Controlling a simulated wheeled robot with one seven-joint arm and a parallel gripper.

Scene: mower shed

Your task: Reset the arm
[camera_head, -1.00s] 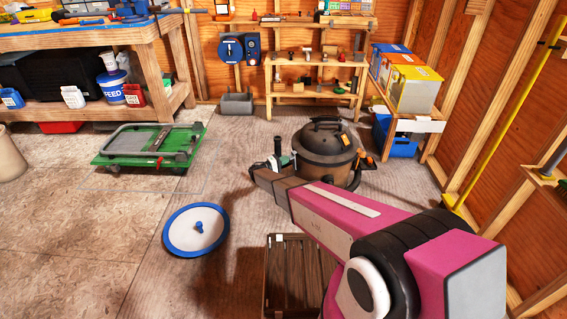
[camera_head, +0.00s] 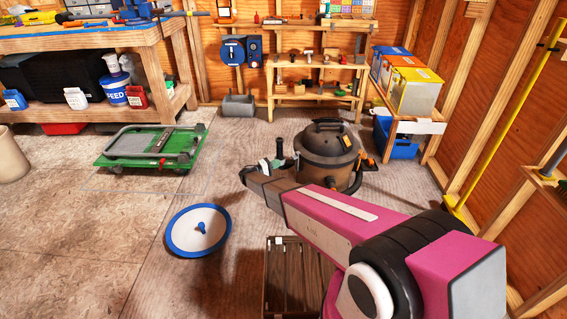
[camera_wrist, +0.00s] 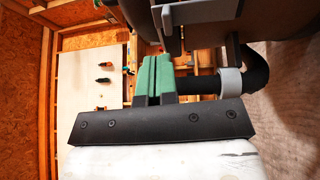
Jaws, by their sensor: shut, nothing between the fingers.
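My gripper (camera_wrist: 154,75) shows in the wrist view with its two green fingers together and nothing between them. In the head view my gripper (camera_head: 268,163) is small and partly hidden behind the wrist of my pink arm. The arm reaches from the lower right toward the middle of the picture. The gripper is in front of the shop vacuum (camera_head: 327,148) and left of it in the picture. I cannot tell how far apart they are.
A blue-rimmed white dish (camera_head: 186,240) lies on the floor at left, and a slatted wooden crate (camera_head: 291,275) is below my arm. A green platform cart (camera_head: 122,162), a workbench (camera_head: 150,36) and shelves (camera_head: 318,63) stand farther back. The floor at left is mostly clear.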

